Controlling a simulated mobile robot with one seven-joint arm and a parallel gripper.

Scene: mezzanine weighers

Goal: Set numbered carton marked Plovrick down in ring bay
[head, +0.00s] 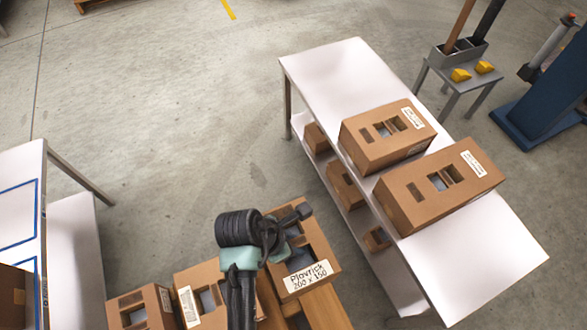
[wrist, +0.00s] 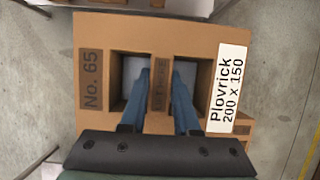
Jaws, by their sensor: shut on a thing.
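The brown carton marked Plovrick 200 x 150 (head: 322,252) is at the lower middle of the head view. The wrist view shows it from above, with "No. 65" on the carton (wrist: 110,35). My gripper (wrist: 157,78) is shut on the bar between its two top openings; in the head view my gripper (head: 285,232) is partly hidden by my arm. Blue outlined bays show on the white table (head: 50,158) at the left edge. One blue outline (head: 38,212) looks empty. I see no ring mark; the table is cut off.
A brown carton (head: 12,292) stands at the lower outline. Other cartons (head: 140,308) sit beside and below the held one, near a wooden pallet (head: 325,310). A white bench (head: 480,255) at right bears two cartons.

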